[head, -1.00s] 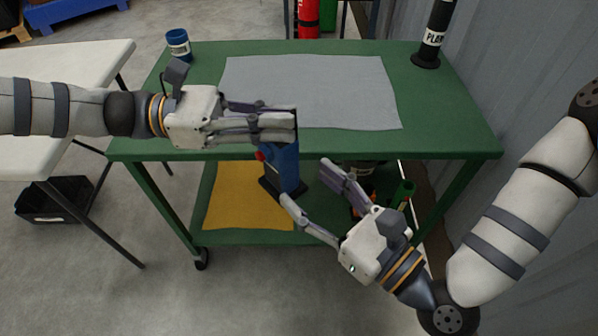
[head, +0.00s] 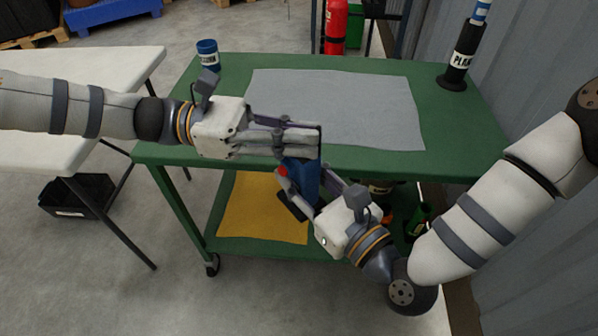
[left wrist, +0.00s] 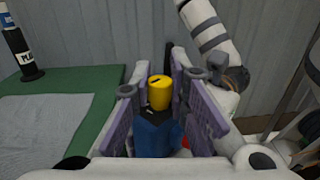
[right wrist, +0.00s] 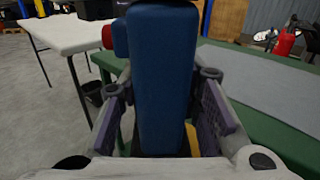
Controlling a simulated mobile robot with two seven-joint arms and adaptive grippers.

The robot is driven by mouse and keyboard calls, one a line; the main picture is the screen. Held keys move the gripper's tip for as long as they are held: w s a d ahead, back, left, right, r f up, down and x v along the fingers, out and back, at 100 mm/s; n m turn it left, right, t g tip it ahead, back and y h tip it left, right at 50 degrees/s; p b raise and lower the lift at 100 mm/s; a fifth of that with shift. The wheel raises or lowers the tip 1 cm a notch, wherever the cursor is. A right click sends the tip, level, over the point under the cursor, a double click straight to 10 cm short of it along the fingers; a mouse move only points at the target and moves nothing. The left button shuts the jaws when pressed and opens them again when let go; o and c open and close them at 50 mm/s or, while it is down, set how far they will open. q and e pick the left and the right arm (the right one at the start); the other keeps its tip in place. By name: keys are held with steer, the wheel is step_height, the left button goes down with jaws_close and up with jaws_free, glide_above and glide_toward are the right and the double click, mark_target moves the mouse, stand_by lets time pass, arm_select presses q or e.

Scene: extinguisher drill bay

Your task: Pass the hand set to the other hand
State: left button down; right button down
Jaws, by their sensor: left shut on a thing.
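The hand set (head: 304,180) is a blue body with a red button on its side and a dark lower end. It hangs tilted in front of the green cart. My left gripper (head: 303,142) is shut on its upper end. In the left wrist view the blue body (left wrist: 154,136) with a yellow knob sits between the left fingers. My right gripper (head: 305,184) has its fingers on either side of the lower body. In the right wrist view the hand set (right wrist: 160,75) stands between the right fingers (right wrist: 165,110), with gaps at both sides.
The green cart (head: 460,150) carries a grey mat (head: 340,100), a blue jar (head: 208,55) and a black cylinder (head: 462,55). A yellow mat (head: 265,205) lies on its lower shelf. A white table (head: 120,70) stands left, and a corrugated wall is close at right.

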arm_select(q)
steer(key=c, duration=1.5)
jaws_free()
steer(key=shift+r, duration=0.1)
steer(key=shift+o, duration=0.2)
steer(key=w+a, duration=0.1)
steer(key=a, duration=1)
steer(key=s+d+f+m+g+y, duration=0.1)
steer(key=s+d+f+y, duration=0.15)
steer(key=s+f, duration=0.4)
steer(key=s+d+f+m+g+y, duration=0.1)
steer(key=s+f+y, duration=0.25)
steer(key=f, duration=0.65)
steer(key=s+d+f+m+y, duration=0.1)
steer(key=s+d+f+y, duration=0.15)
steer(key=s+f, duration=0.45)
steer(key=s+a+f+m+y, duration=0.4)
steer(key=s+a+m, duration=0.2)
steer(key=s+a, duration=0.1)
steer(key=s+a+f+m+t+y, duration=0.1)
steer(key=s+a+f+m+y, duration=0.2)
steer(key=s+a+m+y, duration=0.2)
steer(key=s+a+m, duration=0.2)
steer(key=s, duration=0.2)
steer(key=shift+s+a+f+m, duration=0.15)
steer(key=shift+f+m, duration=0.15)
steer(key=shift+f, duration=0.05)
